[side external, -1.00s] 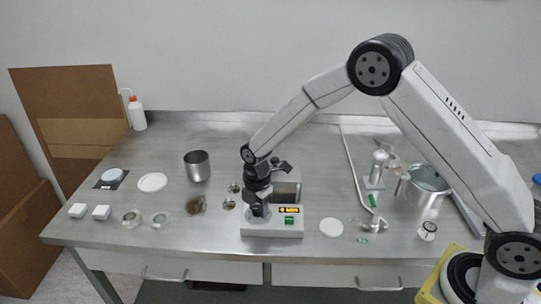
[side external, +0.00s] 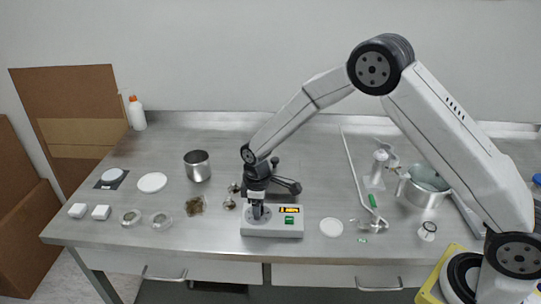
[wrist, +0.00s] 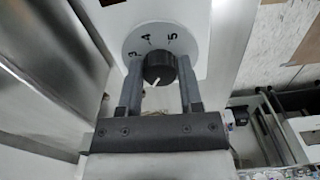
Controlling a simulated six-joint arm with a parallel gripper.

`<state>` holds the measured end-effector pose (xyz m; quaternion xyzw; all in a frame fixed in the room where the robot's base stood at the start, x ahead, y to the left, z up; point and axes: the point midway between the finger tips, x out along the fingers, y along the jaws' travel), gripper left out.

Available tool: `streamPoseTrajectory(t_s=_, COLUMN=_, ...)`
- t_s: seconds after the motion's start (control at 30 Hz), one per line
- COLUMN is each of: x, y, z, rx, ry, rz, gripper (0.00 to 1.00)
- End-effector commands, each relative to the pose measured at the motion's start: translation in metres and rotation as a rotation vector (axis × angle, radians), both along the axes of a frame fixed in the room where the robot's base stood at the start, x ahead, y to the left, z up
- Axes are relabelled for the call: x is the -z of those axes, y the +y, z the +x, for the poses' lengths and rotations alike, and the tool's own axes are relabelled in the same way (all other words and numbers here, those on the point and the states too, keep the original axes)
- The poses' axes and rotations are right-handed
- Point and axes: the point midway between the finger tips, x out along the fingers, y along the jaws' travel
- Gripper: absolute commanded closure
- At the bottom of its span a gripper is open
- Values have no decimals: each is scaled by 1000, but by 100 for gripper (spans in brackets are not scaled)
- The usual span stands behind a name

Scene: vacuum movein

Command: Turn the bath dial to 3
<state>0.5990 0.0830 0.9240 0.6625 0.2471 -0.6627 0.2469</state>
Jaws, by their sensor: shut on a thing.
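The bath dial is a round black knob (wrist: 159,66) on a pale grey numbered disc (wrist: 148,28). In the wrist view, 3, 4 and 5 show along the disc's far edge. The knob's white pointer mark shows on its near side, slanting down and left, away from those digits. The disc's near part is hidden by my gripper. My gripper (wrist: 160,72) has one finger on each side of the knob and is shut on it. In the side view, my gripper (side external: 257,211) points down at the left part of the white bath control box (side external: 271,229).
A steel beaker (side external: 197,166) and small dishes stand to the left. A white disc (side external: 331,227) and a steel pot (side external: 424,187) are to the right.

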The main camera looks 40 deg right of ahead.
Motion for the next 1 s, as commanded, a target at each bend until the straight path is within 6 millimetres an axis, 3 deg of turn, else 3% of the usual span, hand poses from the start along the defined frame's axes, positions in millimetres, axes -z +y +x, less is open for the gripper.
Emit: streamPoseTrajectory(t_s=1.0, x=-1, y=1, z=1, rx=963, ry=-1, rz=1, gripper=100)
